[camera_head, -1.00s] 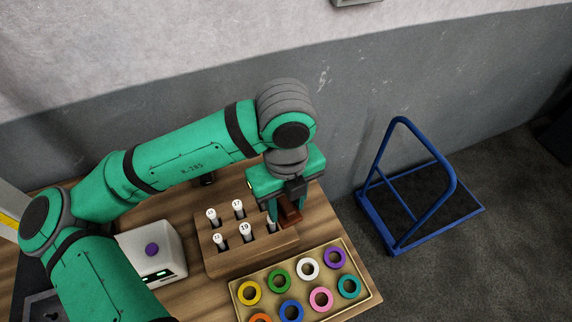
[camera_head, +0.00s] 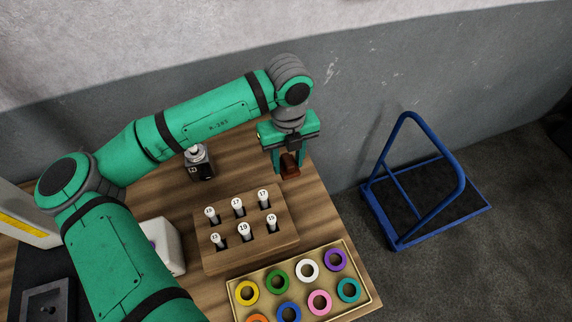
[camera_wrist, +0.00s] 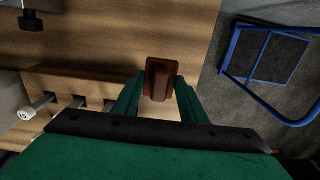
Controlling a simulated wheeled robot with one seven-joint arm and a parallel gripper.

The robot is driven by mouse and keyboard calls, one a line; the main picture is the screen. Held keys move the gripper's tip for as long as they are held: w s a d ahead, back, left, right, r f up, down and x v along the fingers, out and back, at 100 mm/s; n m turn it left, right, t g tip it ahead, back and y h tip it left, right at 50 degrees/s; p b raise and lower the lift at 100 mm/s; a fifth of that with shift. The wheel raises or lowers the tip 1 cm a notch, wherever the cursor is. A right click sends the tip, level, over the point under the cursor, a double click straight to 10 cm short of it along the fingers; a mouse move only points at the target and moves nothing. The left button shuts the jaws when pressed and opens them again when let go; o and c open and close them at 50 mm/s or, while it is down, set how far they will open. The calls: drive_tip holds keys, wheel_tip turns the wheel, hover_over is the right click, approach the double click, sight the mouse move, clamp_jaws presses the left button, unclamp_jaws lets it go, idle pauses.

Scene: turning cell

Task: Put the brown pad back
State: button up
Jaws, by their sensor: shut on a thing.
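The brown pad (camera_head: 289,164) is between the fingers of my gripper (camera_head: 288,160), at the right back of the wooden table. My gripper is shut on it. In the wrist view the brown pad (camera_wrist: 160,78) shows as a block with a raised middle, held between the two green fingers (camera_wrist: 158,95). Bare table top lies below and around it. I cannot tell whether its underside touches the table.
A wooden block (camera_head: 250,257) with numbered white-topped pins stands in front of my gripper. A tray (camera_head: 235,290) of coloured rings is nearer. A dark device (camera_head: 203,170) stands to the left. A blue trolley (camera_head: 420,205) is on the floor right. The table between device and gripper is clear.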

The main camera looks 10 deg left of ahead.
sight(285, 154)
drive_tip(key=shift+w+a+f, duration=0.25)
drive_tip(key=shift+w+f, duration=0.05)
drive_tip(key=shift+f, duration=0.15)
drive_tip(key=shift+w+a+f, duration=0.25)
drive_tip(key=shift+f, duration=0.2)
drive_tip(key=shift+w+f, duration=0.15)
drive_tip(key=shift+f, duration=0.8)
drive_tip(key=shift+w+f, duration=0.1)
drive_tip(key=shift+f, duration=0.8)
drive_tip(key=o, duration=1)
drive_tip(key=shift+f, duration=0.1)
wheel_tip(285, 154, up, 12)
drive_tip(key=shift+r, duration=0.15)
